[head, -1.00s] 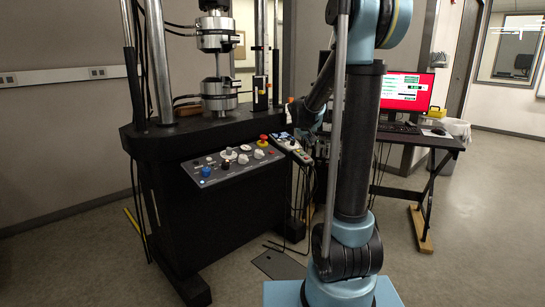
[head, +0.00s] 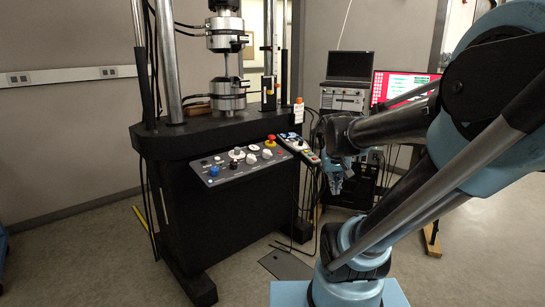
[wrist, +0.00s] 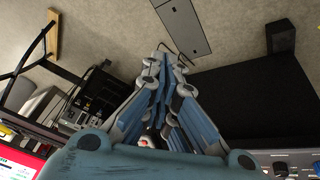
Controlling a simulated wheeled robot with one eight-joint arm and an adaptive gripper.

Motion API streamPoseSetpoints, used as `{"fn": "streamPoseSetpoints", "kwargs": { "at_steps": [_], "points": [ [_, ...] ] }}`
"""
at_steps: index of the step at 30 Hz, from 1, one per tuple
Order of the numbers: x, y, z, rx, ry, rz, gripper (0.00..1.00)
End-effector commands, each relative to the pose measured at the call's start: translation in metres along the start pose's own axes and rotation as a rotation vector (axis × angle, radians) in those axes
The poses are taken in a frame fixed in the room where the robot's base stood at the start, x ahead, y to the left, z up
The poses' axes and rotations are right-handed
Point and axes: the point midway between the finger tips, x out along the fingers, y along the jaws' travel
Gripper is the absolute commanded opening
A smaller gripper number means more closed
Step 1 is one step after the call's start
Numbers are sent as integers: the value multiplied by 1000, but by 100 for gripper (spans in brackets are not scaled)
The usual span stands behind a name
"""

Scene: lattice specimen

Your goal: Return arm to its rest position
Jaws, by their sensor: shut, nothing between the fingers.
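My gripper (head: 337,180) hangs at the end of my blue and black arm (head: 400,125), to the right of the testing machine in the head view. Its fingers point down. In the wrist view my gripper (wrist: 172,62) has its blue fingers drawn together at the tips, with nothing between them. The arm is bent, with its elbow at the upper right of the head view and its forearm reaching left. The gripper appears apart from the machine.
The black testing machine (head: 235,220) stands at the left, with its control panel (head: 240,160) and a handset (head: 300,148) on its edge. Behind my arm are a laptop (head: 350,65) on an instrument and a red-screened monitor (head: 392,88). A floor plate (head: 287,264) lies ahead.

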Motion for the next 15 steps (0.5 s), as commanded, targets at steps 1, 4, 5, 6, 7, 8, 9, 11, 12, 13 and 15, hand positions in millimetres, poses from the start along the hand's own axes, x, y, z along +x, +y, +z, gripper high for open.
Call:
{"fn": "streamPoseSetpoints", "kwargs": {
  "at_steps": [1,4,5,6,7,8,9,11,12,13,15],
  "points": [
    [1,-2,18,1,-17,-13,0],
    [4,-8,51,0,-51,-41,0],
    [5,-9,61,-1,-62,-49,0],
    [6,-12,73,-3,-75,-61,0],
    [7,-14,82,-4,-84,-70,0],
    [9,-15,90,-5,-94,-77,0],
    [10,-18,100,-6,-105,-87,0],
    [12,-21,114,-8,-120,-101,0],
    [14,-23,121,-9,-128,-109,0],
    [15,-24,126,-10,-133,-114,0],
    [16,-27,135,-12,-143,-125,0]
  ]
}}
